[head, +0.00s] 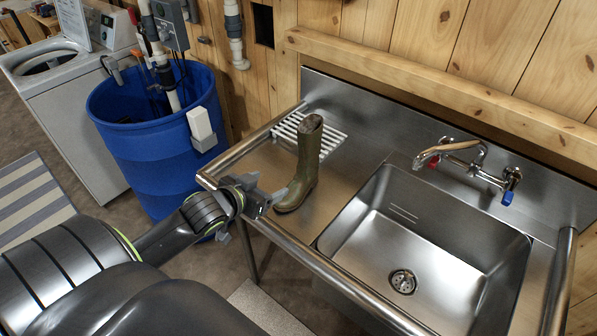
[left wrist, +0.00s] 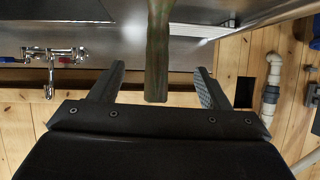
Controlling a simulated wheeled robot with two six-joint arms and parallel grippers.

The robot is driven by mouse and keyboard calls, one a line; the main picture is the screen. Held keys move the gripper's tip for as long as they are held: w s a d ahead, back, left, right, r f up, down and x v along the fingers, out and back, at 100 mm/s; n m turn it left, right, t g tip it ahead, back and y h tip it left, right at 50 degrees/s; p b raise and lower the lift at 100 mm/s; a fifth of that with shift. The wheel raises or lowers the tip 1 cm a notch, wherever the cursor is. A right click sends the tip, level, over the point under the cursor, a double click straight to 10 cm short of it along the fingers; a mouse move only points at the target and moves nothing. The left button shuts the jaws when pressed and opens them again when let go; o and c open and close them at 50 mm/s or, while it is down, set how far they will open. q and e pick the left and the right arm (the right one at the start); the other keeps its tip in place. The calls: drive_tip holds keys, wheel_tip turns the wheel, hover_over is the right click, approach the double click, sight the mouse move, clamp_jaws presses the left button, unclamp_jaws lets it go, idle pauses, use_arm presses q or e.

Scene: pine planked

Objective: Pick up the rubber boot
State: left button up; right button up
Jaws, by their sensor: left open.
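An olive-green rubber boot (head: 304,164) stands upright on the steel drainboard left of the sink, in front of a white slatted rack. My left gripper (head: 277,191) is open at the drainboard's left front edge, close to the boot's foot. In the left wrist view the boot (left wrist: 157,50) shows between the two spread fingers of my left gripper (left wrist: 160,85), with clear gaps on both sides. I cannot tell how deep it sits between the fingers. My right gripper is not in view.
The sink basin (head: 432,240) is right of the boot, with a wall faucet (head: 465,160) above it. The white rack (head: 328,136) lies behind the boot. A tubular rail (head: 240,150) edges the drainboard. A blue barrel (head: 150,150) and a white washer (head: 72,115) stand at the left.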

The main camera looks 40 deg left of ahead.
sight(300, 163)
use_arm(q)
drive_tip(key=shift+t, duration=0.4)
drive_tip(key=x, duration=0.4)
drive_tip(key=r+p+x, duration=0.1)
drive_tip(key=x, duration=0.7)
drive_tip(key=shift+w+d+r, duration=0.35)
drive_tip(key=shift+w+r, duration=0.05)
drive_tip(key=shift+w+a+f+p, duration=0.1)
drive_tip(key=shift+w+f+p, duration=0.15)
drive_tip(key=shift+w+p, duration=0.35)
drive_tip(key=shift+p+x, duration=0.35)
drive_tip(key=shift+x, duration=1.65)
drive_tip(key=shift+s+f, duration=0.1)
drive_tip(key=shift+f, duration=0.1)
drive_tip(key=c, duration=1.2)
drive_tip(key=shift+r, duration=0.1)
